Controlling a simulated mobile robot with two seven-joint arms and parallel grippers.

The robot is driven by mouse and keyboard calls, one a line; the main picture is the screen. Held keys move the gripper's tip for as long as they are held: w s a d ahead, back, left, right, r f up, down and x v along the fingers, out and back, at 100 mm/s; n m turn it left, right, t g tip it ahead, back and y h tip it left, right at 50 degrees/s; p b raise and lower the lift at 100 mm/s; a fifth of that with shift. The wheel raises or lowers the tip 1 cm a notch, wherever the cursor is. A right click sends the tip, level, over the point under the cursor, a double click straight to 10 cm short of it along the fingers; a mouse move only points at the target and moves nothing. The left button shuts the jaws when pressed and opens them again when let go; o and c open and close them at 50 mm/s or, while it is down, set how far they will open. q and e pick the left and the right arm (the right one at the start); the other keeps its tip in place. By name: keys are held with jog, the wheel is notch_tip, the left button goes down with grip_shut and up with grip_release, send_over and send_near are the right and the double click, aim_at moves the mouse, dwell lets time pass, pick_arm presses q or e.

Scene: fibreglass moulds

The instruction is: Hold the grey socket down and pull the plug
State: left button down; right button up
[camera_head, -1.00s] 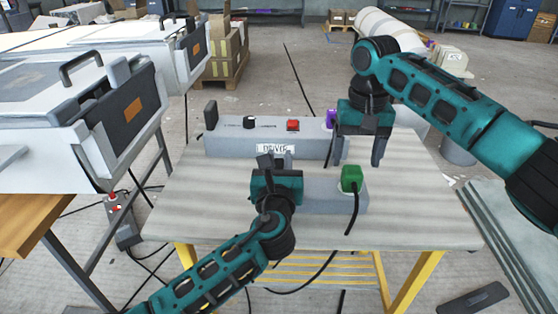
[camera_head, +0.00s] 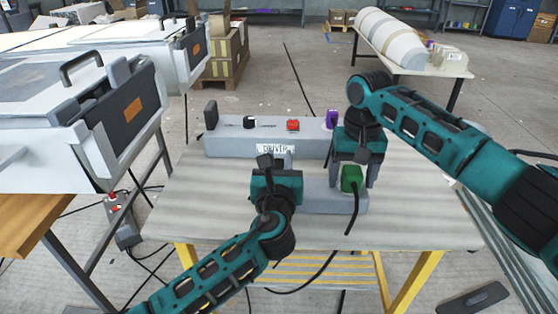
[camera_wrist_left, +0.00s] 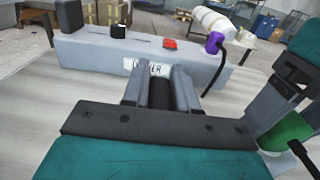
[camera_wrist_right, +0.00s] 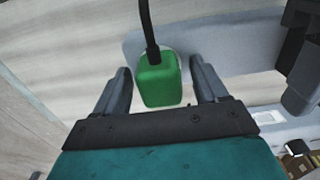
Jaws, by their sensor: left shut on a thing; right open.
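The grey socket (camera_head: 330,205) is a long block lying on the table, and the green plug (camera_head: 351,178) sits at its right end with a black cable hanging forward. My left gripper (camera_head: 274,159) is shut on the socket's left part, which it largely hides. In the left wrist view its fingers (camera_wrist_left: 158,75) are close together with a dark part between them. My right gripper (camera_head: 355,172) is open around the plug. In the right wrist view the green plug (camera_wrist_right: 160,82) stands between the two fingers, with a visible gap on each side.
Behind the socket stands a grey box (camera_head: 225,143) labelled "DRYER", with a black knob (camera_head: 250,122), a red switch (camera_head: 293,125) and a purple plug (camera_head: 332,119). The wooden table (camera_head: 205,200) has free room left and right.

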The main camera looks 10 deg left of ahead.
aim_at(354, 169)
dwell(0.8)
grip_shut()
jog(key=shift+r, duration=3.05)
jog(key=shift+r, duration=0.1)
jog(key=shift+r, duration=2.4)
pick_arm(q)
jog(key=c, duration=0.8)
grip_release()
